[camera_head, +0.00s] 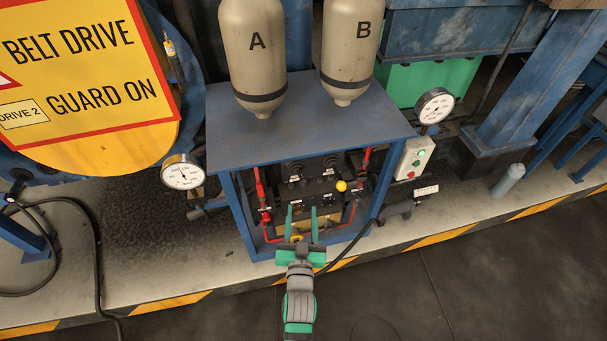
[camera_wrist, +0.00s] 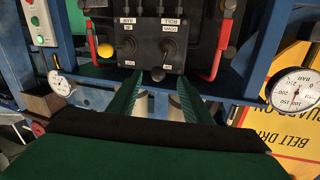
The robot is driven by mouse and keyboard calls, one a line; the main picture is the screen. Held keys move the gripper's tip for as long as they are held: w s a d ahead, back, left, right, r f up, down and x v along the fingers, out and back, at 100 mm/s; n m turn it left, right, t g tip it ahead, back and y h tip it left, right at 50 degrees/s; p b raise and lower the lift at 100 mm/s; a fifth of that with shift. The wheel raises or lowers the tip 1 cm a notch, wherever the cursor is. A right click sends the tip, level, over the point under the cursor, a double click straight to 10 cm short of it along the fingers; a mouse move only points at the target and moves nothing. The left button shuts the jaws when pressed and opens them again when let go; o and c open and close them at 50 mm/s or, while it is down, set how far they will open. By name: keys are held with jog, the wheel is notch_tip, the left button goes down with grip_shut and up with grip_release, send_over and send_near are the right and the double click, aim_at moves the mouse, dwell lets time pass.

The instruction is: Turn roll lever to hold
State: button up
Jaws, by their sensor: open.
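In the wrist view, which looks upside down, a dark control panel (camera_wrist: 150,40) carries two levers. The right-hand lever (camera_wrist: 168,47) has an inverted label that seems to read ROLL and DOWN. The left-hand lever (camera_wrist: 128,46) stands beside it, its label too small to read surely. My gripper (camera_head: 301,208) is open and empty, its two green fingers reaching into the front of the blue frame. I cannot tell the exact gap to the levers.
A blue table-like frame (camera_head: 300,130) encloses the panel, with tanks A (camera_head: 255,60) and B (camera_head: 350,55) above. Red pipes (camera_head: 262,195) flank the opening. A yellow knob (camera_head: 341,186) is right of the panel. Gauges (camera_head: 183,172) (camera_head: 434,105) stand on both sides.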

jog(key=w+r, duration=0.1)
jog(key=w, duration=1.3)
jog(key=shift+d+r, duration=0.25)
jog(key=shift+d, duration=0.05)
